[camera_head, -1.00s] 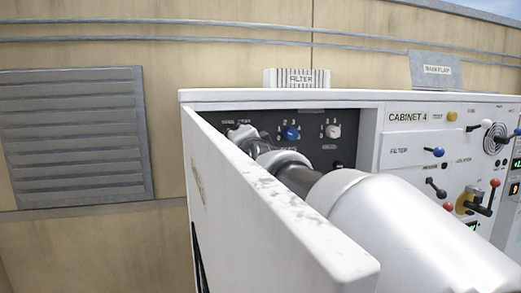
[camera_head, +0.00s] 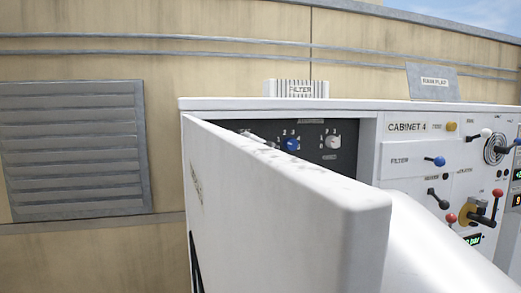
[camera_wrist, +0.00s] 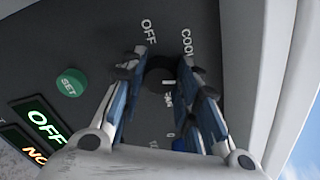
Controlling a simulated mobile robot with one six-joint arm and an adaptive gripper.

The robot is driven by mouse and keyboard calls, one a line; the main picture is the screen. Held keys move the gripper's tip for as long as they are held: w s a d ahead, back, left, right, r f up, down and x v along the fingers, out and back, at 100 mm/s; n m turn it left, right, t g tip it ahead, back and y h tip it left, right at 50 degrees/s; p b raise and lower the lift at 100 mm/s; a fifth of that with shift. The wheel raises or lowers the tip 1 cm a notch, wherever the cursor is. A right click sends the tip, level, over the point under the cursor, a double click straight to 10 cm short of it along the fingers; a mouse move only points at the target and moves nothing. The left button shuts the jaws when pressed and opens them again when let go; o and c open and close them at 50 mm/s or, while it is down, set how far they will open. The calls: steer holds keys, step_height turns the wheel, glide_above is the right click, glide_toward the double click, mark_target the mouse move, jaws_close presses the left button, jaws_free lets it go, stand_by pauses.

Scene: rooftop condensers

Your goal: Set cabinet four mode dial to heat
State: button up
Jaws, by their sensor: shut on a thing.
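The mode dial (camera_wrist: 160,82) is a dark round knob on a dark grey panel in the wrist view. The words OFF (camera_wrist: 149,32) and COOL (camera_wrist: 187,42) are printed beside it; other lettering is partly covered, and I cannot tell where the dial points. My gripper (camera_wrist: 164,64) has its two blue-and-grey fingers on either side of the dial, shut on it. In the head view, cabinet four (camera_head: 406,127) shows its recessed dark panel (camera_head: 312,141); the open white door (camera_head: 270,205) hides my gripper and the mode dial.
The open door stands out in front of the recess. A blue knob (camera_head: 291,144) and a white knob (camera_head: 333,142) sit on the panel. A green SET button (camera_wrist: 71,83) and lit OFF display (camera_wrist: 42,124) are near my gripper. Levers (camera_head: 438,198) crowd the cabinet's right side.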

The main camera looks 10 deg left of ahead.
steer(key=shift+m, duration=1.3)
steer(key=o, duration=1.1)
steer(key=shift+c, duration=0.2)
steer(key=shift+s+d, duration=0.1)
steer(key=shift+s, duration=0.05)
steer(key=v, duration=1.1)
steer(key=shift+s+d, duration=0.15)
steer(key=shift+s, duration=0.2)
